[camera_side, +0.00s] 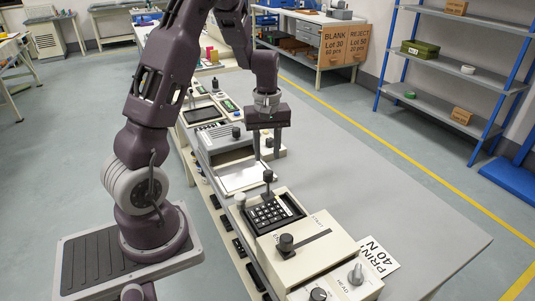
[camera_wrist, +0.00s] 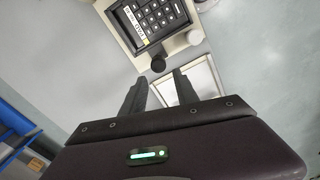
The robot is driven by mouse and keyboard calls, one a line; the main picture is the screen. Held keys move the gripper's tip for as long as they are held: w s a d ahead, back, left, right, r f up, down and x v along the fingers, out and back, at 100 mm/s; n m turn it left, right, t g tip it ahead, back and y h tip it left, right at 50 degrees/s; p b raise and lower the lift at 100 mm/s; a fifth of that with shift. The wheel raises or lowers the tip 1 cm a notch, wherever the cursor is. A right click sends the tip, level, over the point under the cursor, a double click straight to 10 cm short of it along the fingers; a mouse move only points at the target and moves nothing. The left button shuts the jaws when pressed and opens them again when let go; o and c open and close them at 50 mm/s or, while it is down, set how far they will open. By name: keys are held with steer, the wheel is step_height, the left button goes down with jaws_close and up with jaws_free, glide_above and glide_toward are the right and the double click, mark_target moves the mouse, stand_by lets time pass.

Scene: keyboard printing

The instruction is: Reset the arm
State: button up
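My gripper (camera_side: 267,151) hangs pointing down above the work table, over the area beside the white-topped tray. Its two fingers are apart with nothing between them. In the wrist view my gripper (camera_wrist: 161,79) also shows its fingers spread, with empty space between the tips. Below it lies a cream machine (camera_side: 322,246) with a black keypad (camera_side: 273,212), which also shows in the wrist view (camera_wrist: 155,17). A black knob (camera_side: 268,176) stands at the keypad's far edge; in the wrist view the knob (camera_wrist: 158,65) appears just beyond the fingertips.
A grey box with a pale flat panel (camera_side: 244,176) sits behind the keypad machine. A dark lever knob (camera_side: 286,242) and dials stand on the machine's front. A printed card (camera_side: 377,256) lies at its right. The grey table (camera_side: 365,175) is clear to the right.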

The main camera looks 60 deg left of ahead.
steer(key=s+d+r+m+t, duration=0.2)
steer(key=d+r+m, duration=0.2)
steer(key=d+r, duration=0.55)
steer(key=s+d+r+m+t, duration=0.1)
steer(key=s+d+r+m, duration=0.3)
steer(key=s, duration=0.3)
steer(key=s+d+r+m+t, duration=0.2)
steer(key=s+d+r+m, duration=0.2)
steer(key=s+d+m, duration=0.2)
steer(key=shift+s+d+m+t, duration=0.3)
steer(key=shift+s+d, duration=0.1)
steer(key=shift+s, duration=0.8)
steer(key=shift+r, duration=0.15)
